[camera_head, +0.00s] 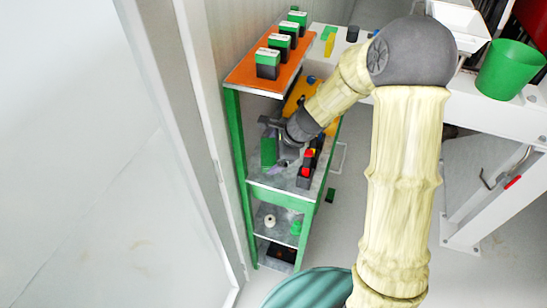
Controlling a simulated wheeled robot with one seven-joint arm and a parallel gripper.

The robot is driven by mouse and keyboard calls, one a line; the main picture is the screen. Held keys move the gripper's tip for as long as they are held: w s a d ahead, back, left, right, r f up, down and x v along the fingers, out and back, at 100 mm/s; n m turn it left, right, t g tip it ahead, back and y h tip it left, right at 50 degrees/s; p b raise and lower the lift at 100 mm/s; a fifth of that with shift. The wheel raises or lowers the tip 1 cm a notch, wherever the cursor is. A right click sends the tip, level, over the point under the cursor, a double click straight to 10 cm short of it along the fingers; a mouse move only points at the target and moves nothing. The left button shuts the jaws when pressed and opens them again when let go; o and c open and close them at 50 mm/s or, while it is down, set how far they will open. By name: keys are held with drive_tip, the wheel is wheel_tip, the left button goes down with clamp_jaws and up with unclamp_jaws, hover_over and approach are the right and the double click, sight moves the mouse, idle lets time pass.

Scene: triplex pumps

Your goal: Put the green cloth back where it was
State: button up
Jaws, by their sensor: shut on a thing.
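My gripper (277,138) reaches into the middle level of the green-framed shelf unit (240,150), below its orange top board. A dark green piece, which looks like the green cloth (268,152), is at the gripper's fingers, on their left side. The gripper is shut on it. The cloth hangs close above the grey middle shelf (284,181); I cannot tell whether it touches the shelf. My wrist hides part of the fingers and the back of this level.
Several green-and-black boxes (268,64) stand on the orange top board (254,82). Dark blocks with red tops (308,156) stand right of the gripper. A white spool (270,220) is on a lower shelf. A green bin (510,70) stands on the white table at right.

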sight(273, 158)
drive_tip(key=f, duration=0.1)
drive_tip(key=w+f, duration=0.1)
drive_tip(key=f, duration=0.1)
drive_tip(key=shift+f+b, duration=0.2)
drive_tip(key=shift+b, duration=0.15)
drive_tip(key=shift+a+r+p, duration=0.1)
drive_tip(key=shift+r+p, duration=0.35)
drive_tip(key=shift+p, duration=0.25)
drive_tip(key=shift+g+p, duration=0.5)
drive_tip(key=shift+p, duration=0.25)
drive_tip(key=g+p, duration=0.2)
drive_tip(key=p, duration=0.1)
drive_tip(key=shift+w+m+h, duration=0.15)
drive_tip(key=shift+m+h, duration=0.15)
drive_tip(key=shift+f, duration=0.9)
